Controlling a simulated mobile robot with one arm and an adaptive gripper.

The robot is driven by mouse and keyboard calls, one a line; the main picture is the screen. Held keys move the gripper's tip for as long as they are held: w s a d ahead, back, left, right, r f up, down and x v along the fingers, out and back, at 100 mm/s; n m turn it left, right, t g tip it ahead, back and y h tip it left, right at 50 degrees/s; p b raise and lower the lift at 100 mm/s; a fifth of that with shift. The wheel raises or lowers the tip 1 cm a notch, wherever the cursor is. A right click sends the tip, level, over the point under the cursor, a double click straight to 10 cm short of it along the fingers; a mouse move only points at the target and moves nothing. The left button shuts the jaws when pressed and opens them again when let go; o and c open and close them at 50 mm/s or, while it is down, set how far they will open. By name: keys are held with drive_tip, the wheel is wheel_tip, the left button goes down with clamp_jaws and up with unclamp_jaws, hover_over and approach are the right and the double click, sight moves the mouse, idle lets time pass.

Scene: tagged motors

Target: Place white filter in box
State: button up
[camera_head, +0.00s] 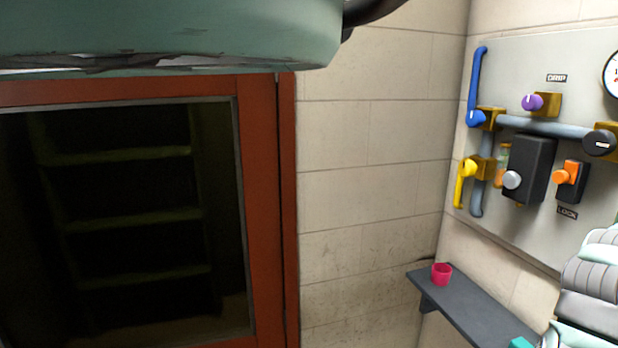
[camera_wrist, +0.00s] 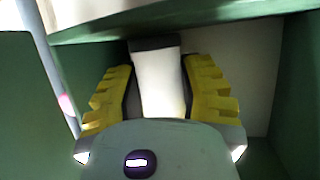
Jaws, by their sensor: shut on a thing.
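In the wrist view, my gripper (camera_wrist: 158,68) has yellow ridged fingers and is shut on the white filter (camera_wrist: 160,88). The filter is a pale, roughly cylindrical piece with a dark band at its far end. It stands out between the two fingers, and its near end is hidden behind the gripper's body. Green walls (camera_wrist: 295,85) lie on both sides, with a green ledge (camera_wrist: 200,17) above. I cannot tell whether this green enclosure is the box. Neither the gripper nor the filter shows in the head view.
In the head view, a wall panel (camera_head: 545,225) carries pipes, coloured knobs and a black box-shaped unit (camera_head: 525,165). A red-framed dark glass door (camera_head: 265,200) is at left.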

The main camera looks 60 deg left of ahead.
drive_tip(key=shift+d+f, duration=0.1)
drive_tip(key=shift+f+b, duration=0.2)
drive_tip(key=shift+b, duration=0.15)
drive_tip(key=o, duration=1.1)
drive_tip(key=shift+r, duration=0.15)
drive_tip(key=shift+r+p, duration=0.2)
drive_tip(key=shift+p, duration=0.25)
drive_tip(key=shift+s+a+b, duration=0.3)
drive_tip(key=shift+a+b, duration=0.05)
drive_tip(key=shift+b, duration=0.25)
drive_tip(key=shift+b+v, duration=2.8)
drive_tip(key=shift+v, duration=2.85)
drive_tip(key=shift+s, duration=0.1)
